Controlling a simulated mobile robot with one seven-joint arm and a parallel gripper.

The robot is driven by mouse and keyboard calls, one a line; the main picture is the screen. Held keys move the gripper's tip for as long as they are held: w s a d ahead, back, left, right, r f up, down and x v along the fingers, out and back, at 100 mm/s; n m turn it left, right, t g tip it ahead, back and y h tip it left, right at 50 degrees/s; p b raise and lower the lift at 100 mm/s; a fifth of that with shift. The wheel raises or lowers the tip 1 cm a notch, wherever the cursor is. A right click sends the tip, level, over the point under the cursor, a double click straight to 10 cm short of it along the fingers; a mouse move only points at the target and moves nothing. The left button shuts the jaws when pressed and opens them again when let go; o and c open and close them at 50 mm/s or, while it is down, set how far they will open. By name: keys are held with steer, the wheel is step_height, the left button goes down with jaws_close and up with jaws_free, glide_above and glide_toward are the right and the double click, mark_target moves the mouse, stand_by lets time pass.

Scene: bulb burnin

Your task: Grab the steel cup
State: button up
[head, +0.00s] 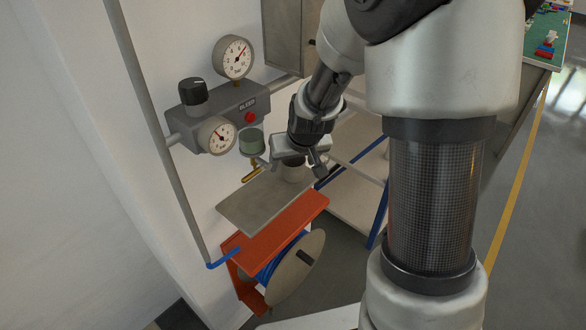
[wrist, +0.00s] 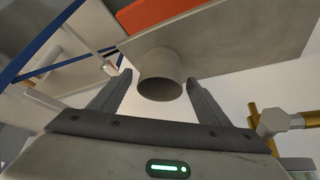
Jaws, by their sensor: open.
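The steel cup (head: 293,171) stands on a grey shelf plate (head: 248,206) below the wall gauges, partly hidden by my gripper in the head view. In the wrist view the cup (wrist: 160,77) is a plain grey cylinder, its open mouth facing the camera side. My gripper (head: 304,164) is at the cup. In the wrist view its two fingers (wrist: 160,84) are open, one on each side of the cup, with a visible gap to each. I cannot tell whether anything touches.
A gauge block (head: 213,117) with a green-grey bowl (head: 251,141) and a brass fitting (head: 251,175) is close left of my gripper. The brass fitting also shows in the wrist view (wrist: 254,125). An orange reel bracket (head: 270,238) is below the plate. A blue-edged shelf (head: 350,190) stands right.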

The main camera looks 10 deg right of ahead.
steer(key=shift+c, duration=0.4)
steer(key=c, duration=1)
steer(key=shift+c, duration=0.3)
